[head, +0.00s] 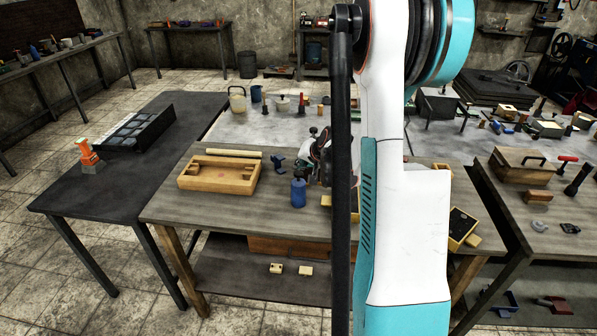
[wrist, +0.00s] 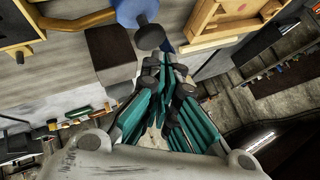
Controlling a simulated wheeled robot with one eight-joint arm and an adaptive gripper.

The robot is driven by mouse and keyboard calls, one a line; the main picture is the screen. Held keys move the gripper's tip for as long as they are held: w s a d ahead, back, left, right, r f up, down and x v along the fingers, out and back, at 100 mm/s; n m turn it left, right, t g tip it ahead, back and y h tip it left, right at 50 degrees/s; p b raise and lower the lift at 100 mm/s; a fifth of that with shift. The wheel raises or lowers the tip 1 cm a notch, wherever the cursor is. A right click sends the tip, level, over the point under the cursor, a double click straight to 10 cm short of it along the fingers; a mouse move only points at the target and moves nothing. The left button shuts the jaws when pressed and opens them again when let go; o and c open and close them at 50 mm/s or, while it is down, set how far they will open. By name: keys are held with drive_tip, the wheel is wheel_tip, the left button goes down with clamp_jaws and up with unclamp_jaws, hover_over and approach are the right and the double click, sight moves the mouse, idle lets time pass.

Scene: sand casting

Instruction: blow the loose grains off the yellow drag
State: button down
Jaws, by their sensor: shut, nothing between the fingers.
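A yellow-edged box with dark filling (head: 463,226), which looks like the drag, sits on the right of the wooden workbench, partly hidden behind my arm. Loose grains on it are too small to tell. A yellow edge (wrist: 18,24) shows at the upper left of the wrist view; I cannot tell if it is the same box. My gripper (wrist: 165,62) is shut and empty, its teal and dark fingers together. A blue bottle (head: 298,193) stands on the bench; a blue object with a dark knob (wrist: 135,12) shows beyond the fingertips.
An open wooden frame (head: 219,175) lies on the bench's left, with a pale rod (head: 233,153) behind it. A small blue item (head: 277,162) lies nearby. A dark table (head: 130,190) stands left; a tool-covered table (head: 560,225) stands right. The bench's front left is clear.

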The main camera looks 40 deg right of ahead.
sight(301, 172)
drive_tip(key=shift+r, duration=0.2)
drive_tip(key=shift+r+p, duration=1.5)
drive_tip(key=shift+r, duration=0.95)
